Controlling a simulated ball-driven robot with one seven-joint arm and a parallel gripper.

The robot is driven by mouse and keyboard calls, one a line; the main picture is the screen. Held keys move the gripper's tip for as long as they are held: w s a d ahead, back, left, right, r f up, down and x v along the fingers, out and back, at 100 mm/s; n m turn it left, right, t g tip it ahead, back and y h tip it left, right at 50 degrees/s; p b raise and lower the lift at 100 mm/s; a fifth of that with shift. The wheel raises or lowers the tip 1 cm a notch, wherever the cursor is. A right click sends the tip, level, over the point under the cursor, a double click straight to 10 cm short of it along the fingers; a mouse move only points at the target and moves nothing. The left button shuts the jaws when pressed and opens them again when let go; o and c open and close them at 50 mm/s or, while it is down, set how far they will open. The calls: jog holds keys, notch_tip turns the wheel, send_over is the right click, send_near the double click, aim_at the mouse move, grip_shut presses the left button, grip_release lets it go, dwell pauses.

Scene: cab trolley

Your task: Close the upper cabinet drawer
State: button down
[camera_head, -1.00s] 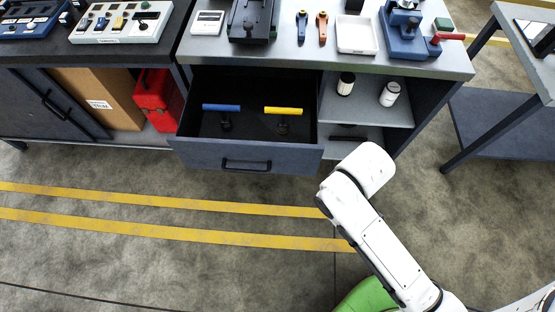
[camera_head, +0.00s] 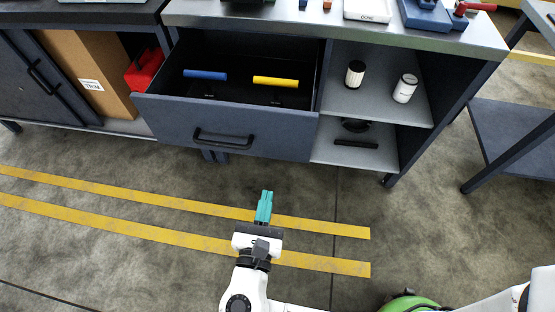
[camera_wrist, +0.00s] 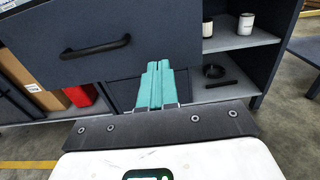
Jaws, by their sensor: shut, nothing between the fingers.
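The upper cabinet drawer (camera_head: 170,120) is pulled out in the head view, with a black bar handle (camera_head: 225,138) on its dark grey front. A blue-handled tool (camera_head: 205,75) and a yellow-handled tool (camera_head: 276,82) lie inside it. My gripper (camera_head: 265,196), with teal fingers, is shut and empty, in front of and below the drawer front, apart from it. In the wrist view the shut fingers (camera_wrist: 157,75) point toward the cabinet, and the drawer handle (camera_wrist: 95,47) shows to their upper left.
Open shelves right of the drawer hold a black-and-white jar (camera_head: 355,74), a white can (camera_head: 405,88) and dark items. A cardboard box (camera_head: 85,70) and a red container (camera_head: 146,70) stand at left. A side table (camera_head: 505,135) stands at right. Floor before the cabinet is clear.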

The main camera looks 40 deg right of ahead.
aim_at(278, 140)
jog(key=b+x, duration=0.1)
jog(key=x, duration=1.3)
jog(key=shift+w, duration=0.1)
jog(key=shift+w+d, duration=0.35)
jog(key=shift+d, duration=0.2)
jog(key=b+x, duration=0.6)
jog(key=x, duration=2.1)
jog(key=shift+w+d+f+b, duration=0.15)
jog(key=shift+d+f+b, duration=0.1)
jog(key=shift+b, duration=0.15)
jog(key=shift+b+x, duration=0.35)
jog(key=shift+x, duration=0.5)
jog(key=shift+w+r, duration=0.1)
jog(key=shift+r, duration=0.2)
jog(key=shift+r, duration=0.1)
